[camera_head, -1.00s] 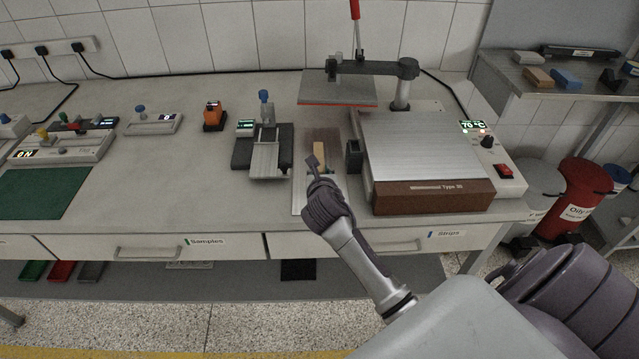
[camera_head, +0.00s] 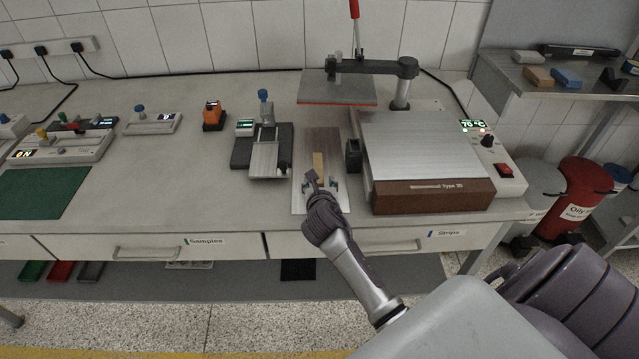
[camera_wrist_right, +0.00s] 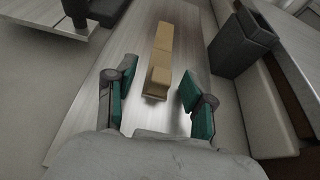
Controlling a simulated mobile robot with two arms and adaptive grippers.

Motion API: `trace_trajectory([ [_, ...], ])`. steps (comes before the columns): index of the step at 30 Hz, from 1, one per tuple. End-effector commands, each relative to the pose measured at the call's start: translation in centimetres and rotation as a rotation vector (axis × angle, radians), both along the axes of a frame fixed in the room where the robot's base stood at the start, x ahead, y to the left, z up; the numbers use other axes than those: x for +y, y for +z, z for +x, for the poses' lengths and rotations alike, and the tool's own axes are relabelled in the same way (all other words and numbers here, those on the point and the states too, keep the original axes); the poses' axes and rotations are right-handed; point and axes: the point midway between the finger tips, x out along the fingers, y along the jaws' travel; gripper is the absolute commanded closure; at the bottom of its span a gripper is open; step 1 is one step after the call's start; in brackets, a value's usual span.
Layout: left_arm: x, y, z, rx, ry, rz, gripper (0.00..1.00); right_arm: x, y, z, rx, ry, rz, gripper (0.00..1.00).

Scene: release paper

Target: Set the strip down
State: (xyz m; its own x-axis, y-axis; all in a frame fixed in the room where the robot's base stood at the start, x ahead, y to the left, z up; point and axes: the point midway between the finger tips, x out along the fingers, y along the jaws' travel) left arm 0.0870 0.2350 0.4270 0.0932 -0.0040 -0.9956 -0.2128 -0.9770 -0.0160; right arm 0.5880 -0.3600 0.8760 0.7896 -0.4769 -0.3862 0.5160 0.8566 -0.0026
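A tan strip-like piece (camera_head: 318,162) lies lengthwise on a flat brushed panel (camera_head: 301,203) on the bench. In the right wrist view the tan piece (camera_wrist_right: 173,39) has a raised block at its near end, and the panel (camera_wrist_right: 90,125) runs beneath it. My right gripper (camera_head: 322,182) is at the near end of the tan piece. In the wrist view its teal-padded fingers (camera_wrist_right: 157,82) are spread, one on each side of the raised block, with visible gaps. My left gripper is not in view.
A hot plate unit (camera_head: 425,150) with a raised press (camera_head: 337,90) stands to the right. A small dark holder (camera_head: 354,156) stands beside the panel. A dark fixture with a metal slide (camera_head: 263,160) is to the left. The bench front between them is clear.

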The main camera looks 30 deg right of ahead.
Motion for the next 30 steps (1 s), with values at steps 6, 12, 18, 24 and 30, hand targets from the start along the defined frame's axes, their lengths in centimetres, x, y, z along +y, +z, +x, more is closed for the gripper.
trace_trajectory([
  [6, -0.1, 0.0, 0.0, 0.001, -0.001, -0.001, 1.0, 0.0, 0.2, 0.0, 0.0, 0.0, 0.001, 0.47],
  [12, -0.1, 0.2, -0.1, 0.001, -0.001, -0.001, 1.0, 1.1, 1.2, -1.8, -0.001, 0.002, -0.001, 0.47],
  [18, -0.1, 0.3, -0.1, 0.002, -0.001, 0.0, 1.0, 3.2, 2.9, -5.3, -0.001, 0.002, 0.002, 0.47],
  [24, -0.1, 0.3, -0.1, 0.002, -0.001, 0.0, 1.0, 4.9, 4.2, -8.1, -0.001, 0.001, 0.001, 0.47],
  [30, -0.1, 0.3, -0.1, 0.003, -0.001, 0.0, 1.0, 5.7, 4.9, -9.4, 0.0, 0.0, 0.001, 0.47],
])
